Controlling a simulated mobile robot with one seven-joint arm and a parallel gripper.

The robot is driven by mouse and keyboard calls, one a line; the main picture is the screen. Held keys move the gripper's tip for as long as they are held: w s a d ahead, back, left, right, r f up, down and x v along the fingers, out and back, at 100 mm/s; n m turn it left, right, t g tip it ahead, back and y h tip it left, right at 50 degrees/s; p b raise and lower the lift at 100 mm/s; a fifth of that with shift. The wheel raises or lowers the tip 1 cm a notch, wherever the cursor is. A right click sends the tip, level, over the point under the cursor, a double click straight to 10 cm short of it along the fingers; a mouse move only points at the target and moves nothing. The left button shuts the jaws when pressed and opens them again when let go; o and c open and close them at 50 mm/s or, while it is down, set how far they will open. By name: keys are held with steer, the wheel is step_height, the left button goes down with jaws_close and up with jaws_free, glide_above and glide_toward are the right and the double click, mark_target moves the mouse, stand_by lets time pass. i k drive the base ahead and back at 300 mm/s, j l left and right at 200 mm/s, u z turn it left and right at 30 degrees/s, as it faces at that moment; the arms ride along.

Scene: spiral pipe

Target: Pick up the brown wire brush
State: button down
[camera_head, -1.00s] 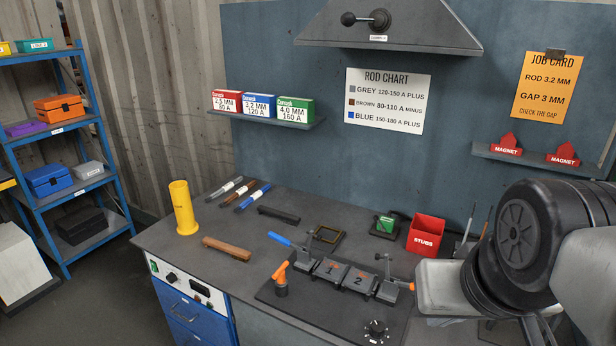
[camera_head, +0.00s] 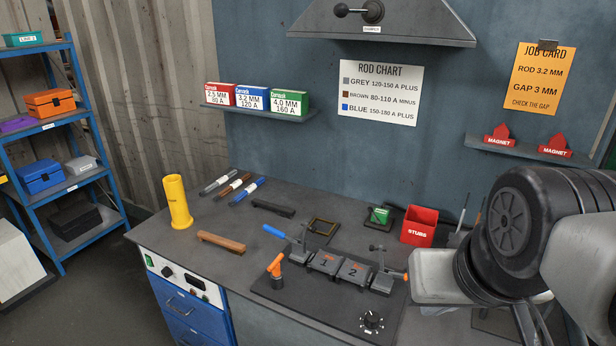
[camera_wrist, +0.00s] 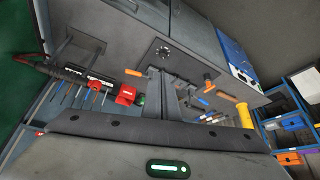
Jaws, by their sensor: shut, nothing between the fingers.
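The brown wire brush (camera_head: 221,242) lies on the grey bench top near its front left edge, in front of the yellow cylinder. In the tilted wrist view it seems to be the small brown bar (camera_wrist: 226,97) beside the yellow cylinder. My gripper (camera_wrist: 157,76) shows in the wrist view as dark fingers, shut and empty, well apart from the brush. In the head view my arm is at the far right, and the fingertips cannot be made out.
A yellow cylinder (camera_head: 178,203) stands behind the brush. Several rods (camera_head: 234,187) and a dark bar (camera_head: 272,208) lie behind it. The clamp fixture (camera_head: 338,268) and red stubs box (camera_head: 419,226) are to the right. The bench around the brush is clear.

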mark_target(236, 248)
steer(key=k+j, duration=0.1)
steer(key=j, duration=0.2)
steer(key=k+j, duration=0.15)
steer(key=j, duration=0.15)
steer(key=k+j, duration=0.1)
steer(key=j, duration=0.2)
steer(key=j+z, duration=0.2)
steer(key=j, duration=0.95)
steer(key=i+j, duration=0.2)
steer(key=j, duration=0.15)
steer(key=i+j, duration=0.15)
steer(key=j, duration=0.2)
steer(key=i+j+z, duration=0.1)
steer(key=j, duration=0.25)
steer(key=i+j, duration=0.2)
steer(key=i, duration=0.15)
steer(key=i+j, duration=0.15)
steer(key=i, duration=0.15)
steer(key=z, duration=0.05)
